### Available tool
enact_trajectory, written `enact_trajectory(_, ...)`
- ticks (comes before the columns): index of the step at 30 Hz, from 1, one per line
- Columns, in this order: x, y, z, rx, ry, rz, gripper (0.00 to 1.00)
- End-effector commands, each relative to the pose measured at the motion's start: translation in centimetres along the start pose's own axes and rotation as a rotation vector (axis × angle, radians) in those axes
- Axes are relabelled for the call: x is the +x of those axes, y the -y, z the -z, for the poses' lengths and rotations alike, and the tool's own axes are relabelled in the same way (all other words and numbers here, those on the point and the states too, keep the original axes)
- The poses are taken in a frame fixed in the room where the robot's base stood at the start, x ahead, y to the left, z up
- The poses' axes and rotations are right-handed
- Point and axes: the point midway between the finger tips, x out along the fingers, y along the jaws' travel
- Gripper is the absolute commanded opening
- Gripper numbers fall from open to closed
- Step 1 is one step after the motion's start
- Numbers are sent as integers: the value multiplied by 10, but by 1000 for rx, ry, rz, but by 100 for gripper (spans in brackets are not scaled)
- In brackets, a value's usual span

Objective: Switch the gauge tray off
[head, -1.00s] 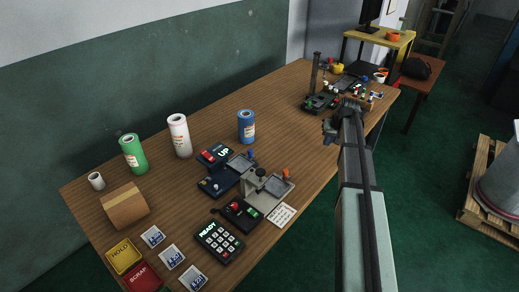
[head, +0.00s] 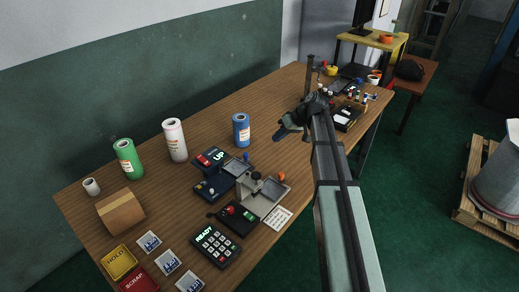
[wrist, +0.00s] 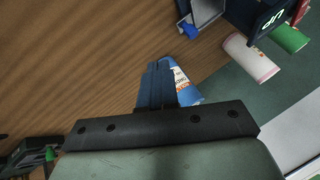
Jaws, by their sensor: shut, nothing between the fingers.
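I cannot tell for sure which unit is the gauge tray. A grey fixture with a flat tray (head: 272,190) and a black knob stands mid-table. A black box with a red knob and a green light (head: 237,218) is in front of it. A dark blue unit (head: 214,186) with a lit "UP" panel (head: 211,158) stands behind-left; part of it shows at the top of the wrist view (wrist: 258,18). My gripper (head: 283,130) is shut and empty, above the table to the right of the blue roll. In the wrist view, its fingers (wrist: 156,82) partly cover the blue roll (wrist: 183,84).
Green (head: 128,158), white (head: 175,140) and blue (head: 241,130) rolls stand along the back. A cardboard box (head: 120,213), a "READY" keypad (head: 215,245) and yellow (head: 118,262) and red trays lie nearer. A post stand (head: 309,76) and small items fill the far end.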

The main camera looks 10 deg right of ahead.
Motion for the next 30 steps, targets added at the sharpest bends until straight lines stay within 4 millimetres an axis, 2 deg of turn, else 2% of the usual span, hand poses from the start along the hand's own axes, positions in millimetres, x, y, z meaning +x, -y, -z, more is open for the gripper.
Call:
enact_trajectory(5,15,0,0,1,1,0,0)
enact_trajectory(20,100,-1,0,1,1,0,0)
enact_trajectory(24,108,18,-1,-1,1,0,0)
enact_trajectory(30,116,32,-1,1,0,-1,0)
